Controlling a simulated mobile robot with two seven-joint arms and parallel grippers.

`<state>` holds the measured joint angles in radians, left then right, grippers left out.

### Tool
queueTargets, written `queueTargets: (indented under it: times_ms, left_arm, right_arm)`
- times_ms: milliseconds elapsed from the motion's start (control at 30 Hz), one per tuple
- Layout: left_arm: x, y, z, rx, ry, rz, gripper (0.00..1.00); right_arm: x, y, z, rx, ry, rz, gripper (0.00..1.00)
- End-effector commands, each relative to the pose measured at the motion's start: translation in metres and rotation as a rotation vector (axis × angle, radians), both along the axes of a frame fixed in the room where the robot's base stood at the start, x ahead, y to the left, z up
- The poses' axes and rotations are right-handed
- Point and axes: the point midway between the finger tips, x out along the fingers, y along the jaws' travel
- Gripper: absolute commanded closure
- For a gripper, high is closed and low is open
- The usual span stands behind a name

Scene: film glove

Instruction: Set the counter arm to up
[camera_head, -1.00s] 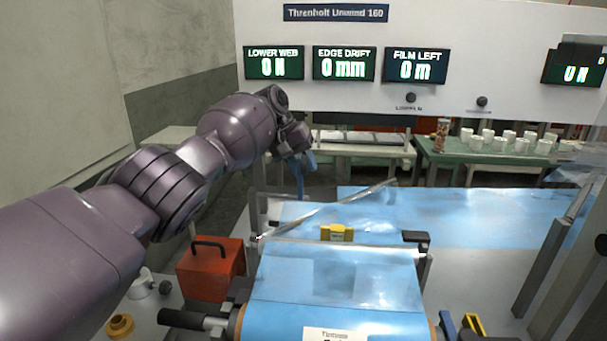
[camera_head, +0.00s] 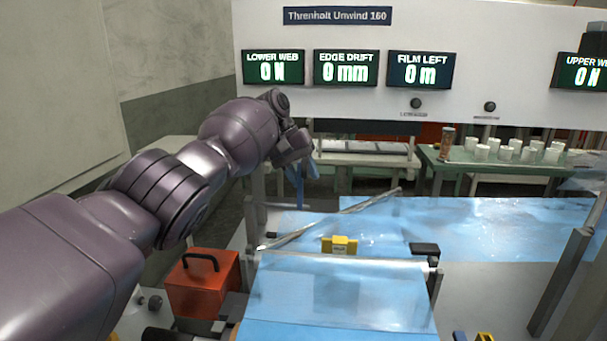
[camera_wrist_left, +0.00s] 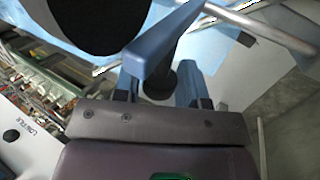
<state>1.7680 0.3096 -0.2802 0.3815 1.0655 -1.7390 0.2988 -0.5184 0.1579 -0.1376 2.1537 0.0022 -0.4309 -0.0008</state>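My left gripper (camera_head: 302,177) hangs with blue fingers pointing down, behind the diagonal metal bar (camera_head: 345,212) that crosses above the blue film (camera_head: 335,285). I cannot tell whether this bar is the counter arm; no part in view is labelled so. In the left wrist view the blue fingers (camera_wrist_left: 165,65) stand apart, with a dark post-like shape (camera_wrist_left: 158,82) seen through the gap; contact cannot be told. A bright metal bar (camera_wrist_left: 262,27) crosses the upper right of that view. My right gripper is not in view.
The panel (camera_head: 420,120) carries displays reading lower web ON, edge drift 0 mm and film left 0 m. A yellow block (camera_head: 340,245) sits by the film. A red box (camera_head: 200,285) stands at lower left. White cups (camera_head: 505,152) stand on a green table (camera_head: 470,165) behind.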

Motion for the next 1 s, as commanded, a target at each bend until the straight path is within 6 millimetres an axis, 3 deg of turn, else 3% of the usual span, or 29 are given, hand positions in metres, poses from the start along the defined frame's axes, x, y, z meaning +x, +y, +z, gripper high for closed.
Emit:
queueTargets:
  times_ms: [33, 100, 467, 1000]
  left_arm:
    - [0.000, 0.000, -0.001, 0.000, 0.001, 0.000, 0.54]
    - [0.000, 0.000, -0.001, 0.000, 0.001, 0.000, 0.44]
    - [0.001, 0.002, 0.004, -0.001, -0.002, 0.000, 0.44]
    - [0.011, 0.040, 0.075, -0.001, 0.003, 0.001, 0.44]
  right_arm:
    - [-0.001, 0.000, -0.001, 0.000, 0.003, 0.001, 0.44]
    - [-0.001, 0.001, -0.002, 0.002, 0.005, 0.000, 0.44]
    - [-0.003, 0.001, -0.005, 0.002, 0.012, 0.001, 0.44]
    - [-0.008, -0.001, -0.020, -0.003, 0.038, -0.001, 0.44]
